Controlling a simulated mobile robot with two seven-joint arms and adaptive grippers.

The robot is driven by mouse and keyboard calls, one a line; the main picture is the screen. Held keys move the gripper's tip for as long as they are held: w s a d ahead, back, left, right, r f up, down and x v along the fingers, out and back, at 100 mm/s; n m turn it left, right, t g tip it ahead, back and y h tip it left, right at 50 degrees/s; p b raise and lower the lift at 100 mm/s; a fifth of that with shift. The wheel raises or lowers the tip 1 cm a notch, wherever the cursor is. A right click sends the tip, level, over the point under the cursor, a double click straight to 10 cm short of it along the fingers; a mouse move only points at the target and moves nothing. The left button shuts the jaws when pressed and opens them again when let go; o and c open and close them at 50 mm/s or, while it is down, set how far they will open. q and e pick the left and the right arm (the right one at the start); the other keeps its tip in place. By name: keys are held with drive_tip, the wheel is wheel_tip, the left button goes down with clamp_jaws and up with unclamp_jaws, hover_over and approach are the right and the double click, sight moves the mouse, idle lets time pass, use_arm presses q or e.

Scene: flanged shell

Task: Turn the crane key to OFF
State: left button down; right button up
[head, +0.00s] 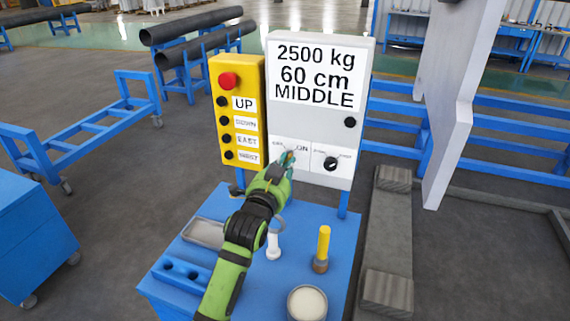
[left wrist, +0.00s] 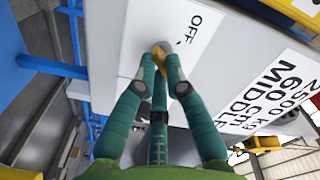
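A light grey control box (head: 312,120) reads "2500 kg 60 cm MIDDLE". On its lower left is a key panel with an "ON" label in the head view; the left wrist view shows an "OFF" label (left wrist: 194,28) beside the key switch. My left gripper (head: 286,160) is at this panel, its green fingers closing together around the small brass-coloured key (left wrist: 159,56). The fingertips (left wrist: 160,68) hide much of the key, so its exact angle is unclear. The key is hidden in the head view. My right gripper is not in view.
A yellow button box (head: 236,72) with a red stop button stands left of the control box. A black knob (head: 330,163) sits right of the key panel. Below, a blue table (head: 185,254) carries a yellow-topped tool (head: 323,243), a white bolt-like piece (head: 273,246) and a round cup (head: 307,303).

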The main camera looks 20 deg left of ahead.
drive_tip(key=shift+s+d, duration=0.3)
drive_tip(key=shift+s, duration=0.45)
